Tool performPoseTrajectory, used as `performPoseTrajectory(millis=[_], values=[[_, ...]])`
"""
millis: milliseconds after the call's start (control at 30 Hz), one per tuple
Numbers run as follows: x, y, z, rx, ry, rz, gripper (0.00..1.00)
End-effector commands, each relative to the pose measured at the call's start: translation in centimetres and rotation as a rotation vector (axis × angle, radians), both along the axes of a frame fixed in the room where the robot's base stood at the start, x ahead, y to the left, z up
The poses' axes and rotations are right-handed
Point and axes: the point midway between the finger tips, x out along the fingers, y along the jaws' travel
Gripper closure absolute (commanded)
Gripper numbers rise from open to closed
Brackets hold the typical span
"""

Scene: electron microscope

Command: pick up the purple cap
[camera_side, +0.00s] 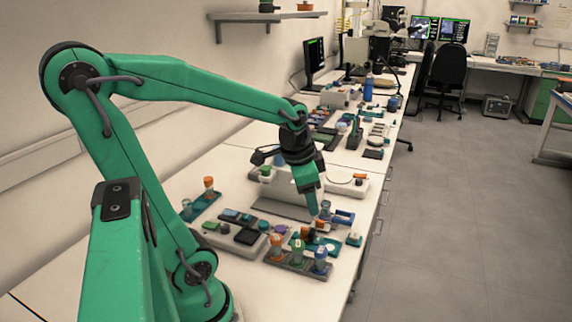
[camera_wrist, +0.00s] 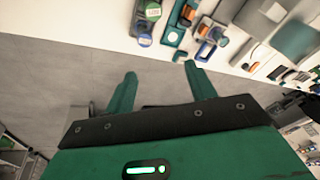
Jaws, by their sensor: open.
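I cannot make out a clearly purple cap in either view. The nearest in colour is a blue cap (camera_side: 320,253) on a small vial, at the right end of a dark rack at the front of the bench. A blue-violet labelled cap (camera_wrist: 144,40) shows at the top of the wrist view; I cannot tell if it is the same one. My gripper (camera_wrist: 160,70) is open, its two green fingers apart with nothing between them. In the side view my gripper (camera_side: 312,204) points down above the bench, beyond the rack.
The dark rack (camera_side: 298,264) also holds vials with an orange cap (camera_side: 277,240) and a green cap (camera_side: 298,242). A teal tray (camera_side: 325,246) with small parts lies just behind. More instruments crowd the bench beyond. The bench's right edge drops to grey floor (camera_side: 450,230).

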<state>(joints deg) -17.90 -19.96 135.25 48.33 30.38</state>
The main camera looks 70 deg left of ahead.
Motion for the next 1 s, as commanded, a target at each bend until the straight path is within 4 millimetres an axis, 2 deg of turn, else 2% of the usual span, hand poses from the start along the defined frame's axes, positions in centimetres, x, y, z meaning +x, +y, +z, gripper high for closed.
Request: performPoseTrajectory(millis=[33, 267, 600, 800, 1000], values=[[0.3, 1.2, -0.7, 0.004, 0.027, -0.01, 0.45], [0.9, 5.9, -3.8, 0.014, 0.128, -0.1, 0.45], [-0.2, 12.7, -9.3, -0.02, 0.247, -0.237, 0.45], [-1.1, 14.8, -11.3, -0.042, 0.278, -0.29, 0.45], [-1.3, 15.3, -11.7, -0.046, 0.284, -0.305, 0.45]])
